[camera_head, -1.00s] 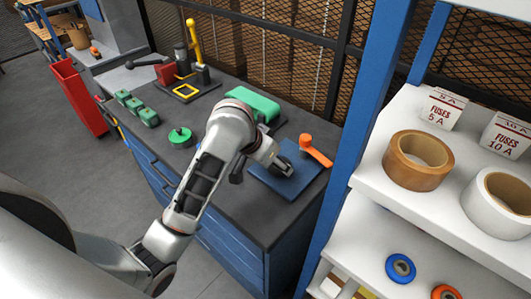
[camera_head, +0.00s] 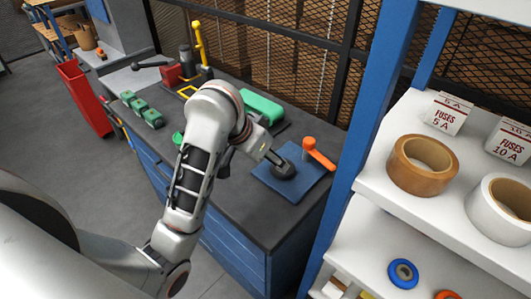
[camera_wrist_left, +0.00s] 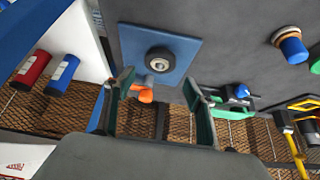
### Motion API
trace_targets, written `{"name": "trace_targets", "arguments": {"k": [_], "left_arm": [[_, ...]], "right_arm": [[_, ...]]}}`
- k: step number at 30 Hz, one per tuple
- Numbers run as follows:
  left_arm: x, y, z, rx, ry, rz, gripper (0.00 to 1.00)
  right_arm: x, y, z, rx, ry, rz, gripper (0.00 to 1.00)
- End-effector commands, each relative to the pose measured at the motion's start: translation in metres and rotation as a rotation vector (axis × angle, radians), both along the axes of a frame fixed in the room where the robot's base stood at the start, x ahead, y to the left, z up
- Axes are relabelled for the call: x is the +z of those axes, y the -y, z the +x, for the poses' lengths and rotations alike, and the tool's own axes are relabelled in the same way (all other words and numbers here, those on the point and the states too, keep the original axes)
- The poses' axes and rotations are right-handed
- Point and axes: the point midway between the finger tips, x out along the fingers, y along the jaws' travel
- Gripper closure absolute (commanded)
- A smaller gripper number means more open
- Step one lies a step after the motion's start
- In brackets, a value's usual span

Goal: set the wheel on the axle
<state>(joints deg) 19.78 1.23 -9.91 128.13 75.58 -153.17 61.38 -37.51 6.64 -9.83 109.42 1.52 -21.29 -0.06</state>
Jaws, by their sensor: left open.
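The wheel (camera_head: 283,171) is a dark disc lying on a blue mat (camera_head: 305,190). In the left wrist view the wheel (camera_wrist_left: 160,59) shows a pale hub and lies on the blue mat (camera_wrist_left: 185,47). My left gripper (camera_wrist_left: 158,82) is open and empty, its two fingers apart below the wheel in that picture. In the head view its fingertips (camera_head: 272,157) show at the wheel's upper left; whether they touch it I cannot tell. A green round piece (camera_head: 178,138) is mostly hidden behind my left arm. I cannot clearly make out the axle. My right gripper is not in view.
A blue post and white shelf (camera_head: 395,205) with tape rolls stand on the right.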

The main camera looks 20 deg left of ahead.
Motion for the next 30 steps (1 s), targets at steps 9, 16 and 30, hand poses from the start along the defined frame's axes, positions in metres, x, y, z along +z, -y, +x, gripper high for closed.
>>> {"name": "trace_targets", "arguments": {"k": [9, 16, 30], "left_arm": [[0.016, -0.004, -0.009, 0.000, 0.003, 0.003, 0.45], [0.017, -0.005, -0.010, 0.000, 0.004, 0.003, 0.45], [0.017, -0.004, -0.010, 0.001, 0.003, 0.003, 0.45]], "right_arm": [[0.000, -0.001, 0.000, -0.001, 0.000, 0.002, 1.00], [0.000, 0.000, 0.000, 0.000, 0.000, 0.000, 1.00], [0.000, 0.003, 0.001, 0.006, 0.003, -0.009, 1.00]]}}
